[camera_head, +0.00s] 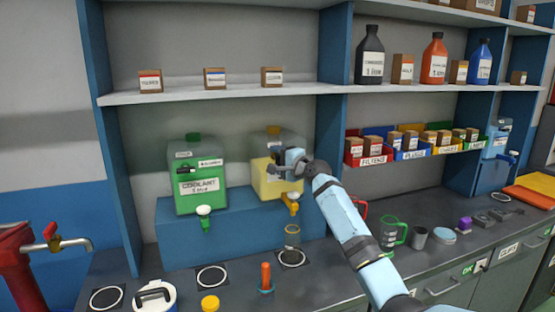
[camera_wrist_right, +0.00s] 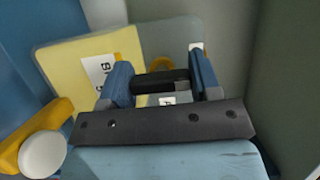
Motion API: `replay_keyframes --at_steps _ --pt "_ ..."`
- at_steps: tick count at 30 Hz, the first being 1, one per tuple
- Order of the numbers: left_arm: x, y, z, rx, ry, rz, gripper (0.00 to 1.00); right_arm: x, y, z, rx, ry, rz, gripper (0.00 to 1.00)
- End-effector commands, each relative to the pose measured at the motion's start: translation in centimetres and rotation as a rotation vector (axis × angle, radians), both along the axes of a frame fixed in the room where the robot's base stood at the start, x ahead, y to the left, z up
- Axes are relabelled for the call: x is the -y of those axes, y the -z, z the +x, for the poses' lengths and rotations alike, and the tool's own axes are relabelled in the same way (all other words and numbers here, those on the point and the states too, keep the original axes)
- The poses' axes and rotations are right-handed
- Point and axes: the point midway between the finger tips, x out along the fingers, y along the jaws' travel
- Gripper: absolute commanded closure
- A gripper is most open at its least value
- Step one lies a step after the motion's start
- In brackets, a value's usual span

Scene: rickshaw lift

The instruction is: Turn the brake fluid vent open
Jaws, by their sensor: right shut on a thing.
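The brake fluid tank (camera_head: 262,187) is a pale, see-through container with yellow fluid, standing on the blue shelf block. It also fills the back of the right wrist view (camera_wrist_right: 75,75), with part of its label showing. My right gripper (camera_head: 285,166) is in front of the tank's upper part. In the right wrist view its two blue fingers (camera_wrist_right: 160,82) are shut on a short black bar, the brake fluid vent handle (camera_wrist_right: 160,80), lying between them. The vent is mostly hidden by the gripper in the head view. My left gripper is not in view.
A green coolant tank (camera_head: 200,178) stands to the left. The brake fluid tank's yellow tap (camera_head: 292,207) is below my gripper, over a glass jar (camera_head: 292,238). A shelf (camera_head: 220,94) runs above. Jugs and cups stand on the counter at right.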

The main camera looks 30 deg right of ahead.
Motion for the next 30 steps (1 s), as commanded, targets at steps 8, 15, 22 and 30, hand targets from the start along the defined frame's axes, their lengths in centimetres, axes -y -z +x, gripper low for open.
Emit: replay_keyframes --at_steps 8,15,22,30 --pt "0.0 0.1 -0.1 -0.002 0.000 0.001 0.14 0.0 0.1 0.0 -0.002 0.000 -0.002 0.31" --pt "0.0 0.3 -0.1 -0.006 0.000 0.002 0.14 0.0 0.0 0.0 -0.001 0.000 -0.001 0.17" --pt "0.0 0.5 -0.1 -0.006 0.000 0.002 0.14 0.2 0.2 -1.0 0.000 0.000 -0.001 0.17" --pt "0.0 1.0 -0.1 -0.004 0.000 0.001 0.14 1.0 0.2 -6.5 0.001 0.001 -0.005 0.17"
